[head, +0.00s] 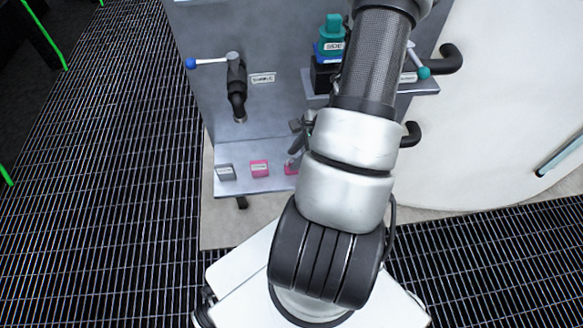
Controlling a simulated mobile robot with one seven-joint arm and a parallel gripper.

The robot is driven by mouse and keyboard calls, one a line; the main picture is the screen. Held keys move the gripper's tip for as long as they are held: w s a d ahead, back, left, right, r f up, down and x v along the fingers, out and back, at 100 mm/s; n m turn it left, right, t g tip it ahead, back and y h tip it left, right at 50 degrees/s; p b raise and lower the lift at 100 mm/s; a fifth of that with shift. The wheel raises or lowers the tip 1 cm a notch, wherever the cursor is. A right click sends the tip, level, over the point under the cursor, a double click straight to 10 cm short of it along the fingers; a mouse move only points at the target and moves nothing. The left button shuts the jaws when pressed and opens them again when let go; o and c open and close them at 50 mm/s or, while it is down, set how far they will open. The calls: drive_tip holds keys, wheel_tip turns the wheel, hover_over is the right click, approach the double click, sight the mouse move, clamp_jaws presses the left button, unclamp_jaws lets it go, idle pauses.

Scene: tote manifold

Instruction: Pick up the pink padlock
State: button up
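Two small pink blocks that look like padlocks are on the low grey shelf (240,186) of the panel. One pink block (259,168) is fully visible, with a pale label on its front. The other pink block (291,169) is to its right and partly covered by my gripper and arm. My gripper (294,158) points down at this right-hand block, at or just above it. Most of the gripper is hidden behind my arm, so I cannot tell whether its fingers touch or hold the block.
A grey block (226,172) sits at the shelf's left end. Above are a blue-tipped valve lever (207,61), a black pipe elbow (237,92) and a teal-and-blue fitting (331,38). A large white tank (500,110) stands right. Grating floor lies open at left.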

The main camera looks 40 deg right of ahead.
drive_tip(key=shift+c, duration=0.3)
clamp_jaws()
drive_tip(key=shift+r, duration=0.1)
